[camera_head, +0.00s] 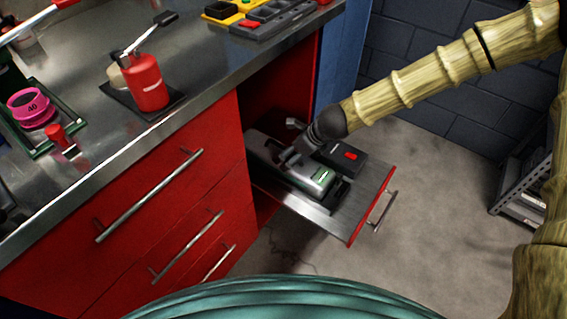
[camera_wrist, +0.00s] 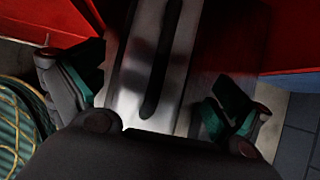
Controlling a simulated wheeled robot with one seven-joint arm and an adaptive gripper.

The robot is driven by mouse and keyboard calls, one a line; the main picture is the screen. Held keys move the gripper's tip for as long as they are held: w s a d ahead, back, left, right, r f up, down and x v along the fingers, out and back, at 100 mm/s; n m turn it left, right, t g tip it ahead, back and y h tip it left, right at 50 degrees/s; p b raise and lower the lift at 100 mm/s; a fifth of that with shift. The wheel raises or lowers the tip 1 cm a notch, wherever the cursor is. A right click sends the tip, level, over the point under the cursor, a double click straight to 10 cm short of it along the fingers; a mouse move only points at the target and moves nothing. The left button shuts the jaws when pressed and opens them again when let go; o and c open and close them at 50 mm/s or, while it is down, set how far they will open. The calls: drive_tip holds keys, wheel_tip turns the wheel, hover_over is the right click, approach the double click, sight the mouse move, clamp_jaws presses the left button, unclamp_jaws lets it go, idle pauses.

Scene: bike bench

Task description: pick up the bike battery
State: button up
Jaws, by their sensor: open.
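My gripper (camera_head: 294,145) is low over the drawer, above the battery's middle. In the wrist view my gripper (camera_wrist: 155,92) is open, one finger on each side of a silver body with a dark lengthwise strip, seemingly the battery (camera_wrist: 128,88). The fingers stand apart from it, with a gap on both sides. The arm hides part of the battery in the head view.
A black box with a red switch (camera_head: 350,156) lies beside the battery in the drawer. The red cabinet (camera_head: 190,215) borders the drawer at left. The bench top holds a red bottle (camera_head: 147,82) and a pink tape roll (camera_head: 31,107).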

drive_tip(key=shift+b+x, duration=0.7)
drive_tip(key=shift+x, duration=1.95)
drive_tip(key=shift+s+a, duration=0.15)
drive_tip(key=shift+r, duration=0.1)
drive_tip(key=shift+c, duration=0.4)
drive_tip(key=c, duration=2)
drive_tip(key=shift+r, duration=0.15)
